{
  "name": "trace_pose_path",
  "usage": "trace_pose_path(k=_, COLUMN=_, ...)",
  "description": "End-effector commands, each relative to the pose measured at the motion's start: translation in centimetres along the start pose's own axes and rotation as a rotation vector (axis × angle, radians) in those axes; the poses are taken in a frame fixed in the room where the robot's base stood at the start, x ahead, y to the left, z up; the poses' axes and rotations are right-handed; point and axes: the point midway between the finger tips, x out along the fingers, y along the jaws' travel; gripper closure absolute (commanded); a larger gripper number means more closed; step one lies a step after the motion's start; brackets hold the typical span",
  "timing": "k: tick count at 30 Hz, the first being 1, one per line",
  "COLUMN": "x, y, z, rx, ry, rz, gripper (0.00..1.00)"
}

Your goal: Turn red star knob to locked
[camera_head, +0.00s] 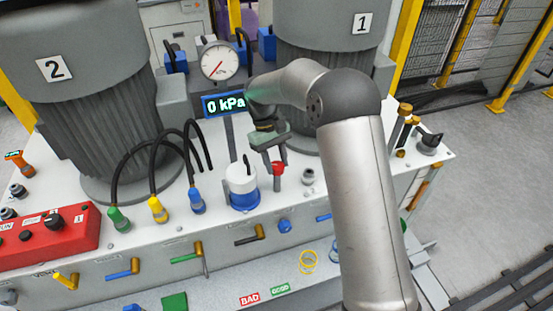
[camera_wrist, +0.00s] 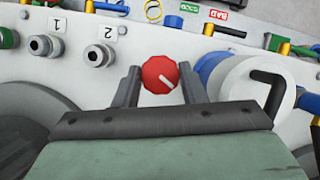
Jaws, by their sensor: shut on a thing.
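The red star knob (camera_wrist: 160,76) is seen from above in the wrist view, with a white pointer line running toward its lower right. It also shows in the head view (camera_head: 278,168), on the white panel top. My gripper (camera_wrist: 160,88) has one finger on each side of the knob, shut on it. In the head view my gripper (camera_head: 274,165) reaches down to the knob from above. No locked marking is readable beside the knob.
A white and blue cylinder (camera_head: 242,187) with a black handle stands close beside the knob; it is large at right in the wrist view (camera_wrist: 262,88). Fittings labelled 1 (camera_wrist: 42,45) and 2 (camera_wrist: 97,55) stand left there. A gauge display (camera_head: 225,104) reads 0 kPa.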

Motion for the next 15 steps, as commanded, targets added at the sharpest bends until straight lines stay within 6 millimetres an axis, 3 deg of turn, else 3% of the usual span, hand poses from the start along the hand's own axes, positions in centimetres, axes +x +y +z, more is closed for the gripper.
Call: trace_pose_path(k=15, x=-0.14, y=-0.27, z=-0.02, rx=-0.373, ry=0.005, rz=0.158, gripper=0.85)
